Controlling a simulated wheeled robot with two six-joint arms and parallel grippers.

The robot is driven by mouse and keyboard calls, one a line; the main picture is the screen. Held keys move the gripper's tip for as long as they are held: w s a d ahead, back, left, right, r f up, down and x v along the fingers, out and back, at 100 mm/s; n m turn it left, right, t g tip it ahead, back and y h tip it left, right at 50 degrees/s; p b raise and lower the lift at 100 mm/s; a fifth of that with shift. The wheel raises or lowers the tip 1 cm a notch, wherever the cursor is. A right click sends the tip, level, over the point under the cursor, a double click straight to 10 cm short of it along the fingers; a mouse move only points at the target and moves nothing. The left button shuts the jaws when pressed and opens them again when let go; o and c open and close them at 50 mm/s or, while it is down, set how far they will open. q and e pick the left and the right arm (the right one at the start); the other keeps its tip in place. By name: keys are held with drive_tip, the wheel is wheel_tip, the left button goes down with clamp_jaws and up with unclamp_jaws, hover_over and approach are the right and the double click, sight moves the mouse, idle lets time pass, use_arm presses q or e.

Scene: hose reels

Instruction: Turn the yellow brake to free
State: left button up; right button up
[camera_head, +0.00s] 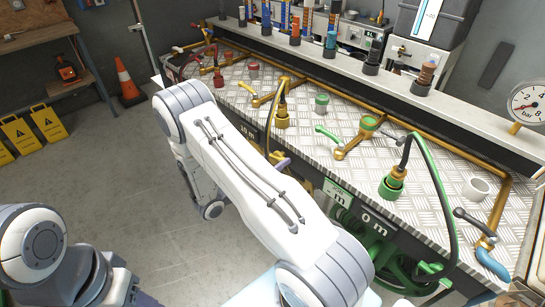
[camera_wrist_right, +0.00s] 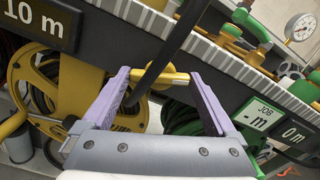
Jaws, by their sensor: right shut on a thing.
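The yellow brake (camera_wrist_right: 172,79) shows in the right wrist view as a short yellow bar with a rounded middle, spanning between the two purple fingers of my right gripper (camera_wrist_right: 158,77). The gripper is shut on it. A dark hose passes in front of the bar, hiding part of it. The yellow reel (camera_wrist_right: 72,85) stands under the bench to the left, below a "10 m" sign (camera_wrist_right: 40,22). In the head view, my right arm hides the brake and most of the yellow reel; only a bit of my right gripper (camera_head: 283,161) shows. My left gripper is outside the views.
The metal-topped bench (camera_head: 345,120) carries yellow, green and red fittings. A green reel (camera_head: 395,262) hangs under it to the right, below label plates. A pressure gauge (camera_head: 528,103) stands at the right. The floor (camera_head: 130,190) left of the bench is clear near my arm.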

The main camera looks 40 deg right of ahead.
drive_tip(key=n+p, duration=0.1)
drive_tip(key=n, duration=0.1)
drive_tip(key=shift+r+n+p, duration=0.15)
drive_tip(key=shift+n+p, duration=0.15)
drive_tip(key=shift+n, duration=0.1)
drive_tip(key=n+p, duration=0.1)
drive_tip(key=n, duration=0.2)
drive_tip(key=shift+n+p, duration=0.3)
drive_tip(key=n+p, duration=0.1)
drive_tip(key=n, duration=0.2)
drive_tip(key=shift+n, duration=0.3)
drive_tip(key=shift+n+p, duration=0.55)
drive_tip(key=shift+n, duration=1.25)
drive_tip(key=shift+f, duration=0.2)
drive_tip(key=o, duration=1)
